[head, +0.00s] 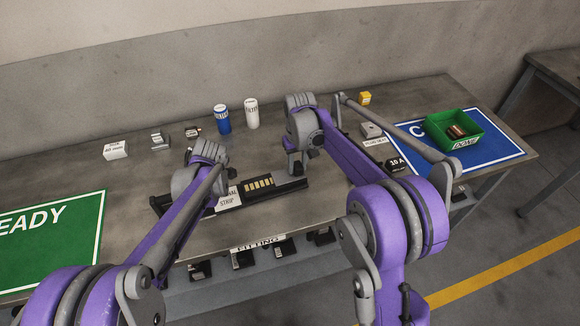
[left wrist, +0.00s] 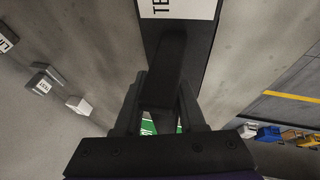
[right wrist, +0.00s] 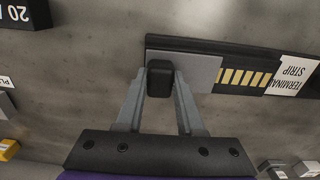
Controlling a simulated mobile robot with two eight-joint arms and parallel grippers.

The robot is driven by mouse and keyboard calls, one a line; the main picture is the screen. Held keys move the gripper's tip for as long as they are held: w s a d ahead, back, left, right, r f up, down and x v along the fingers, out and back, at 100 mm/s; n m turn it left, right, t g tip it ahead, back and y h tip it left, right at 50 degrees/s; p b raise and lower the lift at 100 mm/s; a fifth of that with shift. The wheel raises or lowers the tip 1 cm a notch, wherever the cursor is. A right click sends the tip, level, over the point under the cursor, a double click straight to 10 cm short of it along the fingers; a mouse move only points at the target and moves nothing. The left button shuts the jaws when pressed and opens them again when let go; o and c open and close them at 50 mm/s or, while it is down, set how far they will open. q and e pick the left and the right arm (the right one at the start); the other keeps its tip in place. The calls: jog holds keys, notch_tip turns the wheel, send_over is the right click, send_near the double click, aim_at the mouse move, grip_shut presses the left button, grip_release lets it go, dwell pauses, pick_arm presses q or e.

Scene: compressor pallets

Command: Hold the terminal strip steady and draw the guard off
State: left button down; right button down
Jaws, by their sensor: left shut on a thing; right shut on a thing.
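The terminal strip (head: 262,188) is a long dark bar on the bench with a row of brass contacts and a white label. My left gripper (left wrist: 161,98) is shut on the dark block at the strip's labelled end (left wrist: 166,65). In the head view my left arm hides much of that end. The guard (right wrist: 204,72) is a grey plate at the other end of the strip, beside the bare contacts. My right gripper (right wrist: 160,82) is shut on the guard's black knob. The right gripper also shows in the head view (head: 297,172).
A green READY mat (head: 50,240) lies left and a blue mat (head: 490,155) with a green bin (head: 470,125) lies right. A blue can (head: 222,119), a white can (head: 252,114) and small blocks stand behind. Fittings hang along the front edge.

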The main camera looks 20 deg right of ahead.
aim_at(299, 165)
jog(key=shift+d, duration=0.25)
jog(key=c, duration=0.5)
grip_release()
jog(key=shift+a+r, duration=0.1)
notch_tip(299, 165, up, 12)
jog(key=shift+f, duration=0.1)
